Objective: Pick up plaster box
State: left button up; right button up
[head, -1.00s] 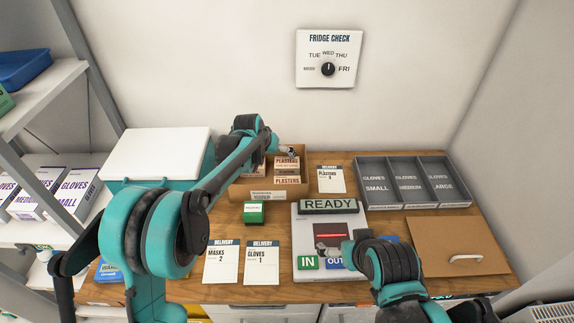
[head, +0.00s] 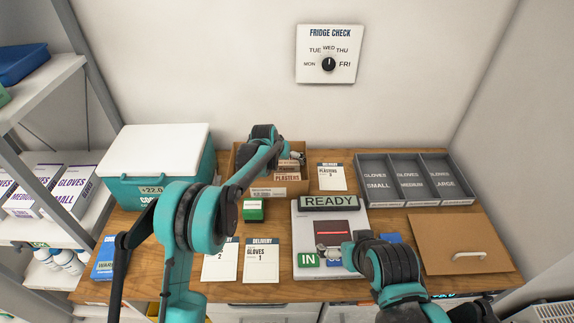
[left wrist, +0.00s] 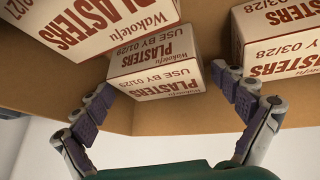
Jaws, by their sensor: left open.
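Plaster boxes (head: 287,178), white with brown lettering, stand in an open cardboard carton (head: 270,192) at the back of the desk. My left gripper (left wrist: 168,93) is open inside the carton, with one finger on each side of a plaster box marked use by 01/29 (left wrist: 155,72). The fingers look apart from that box. In the head view, my left wrist hides part of the carton. My right gripper (head: 333,253) hangs over the scanner pad by the IN and OUT labels; its jaws are too small to read.
Other plaster boxes (left wrist: 285,38) sit close on both sides. A teal cooler (head: 150,188) stands left of the carton and a small green box (head: 253,211) in front. Grey glove trays (head: 405,200) and a READY sign (head: 329,202) are to the right.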

pick_arm(q)
jog(key=c, duration=0.9)
jog(key=shift+r, duration=0.1)
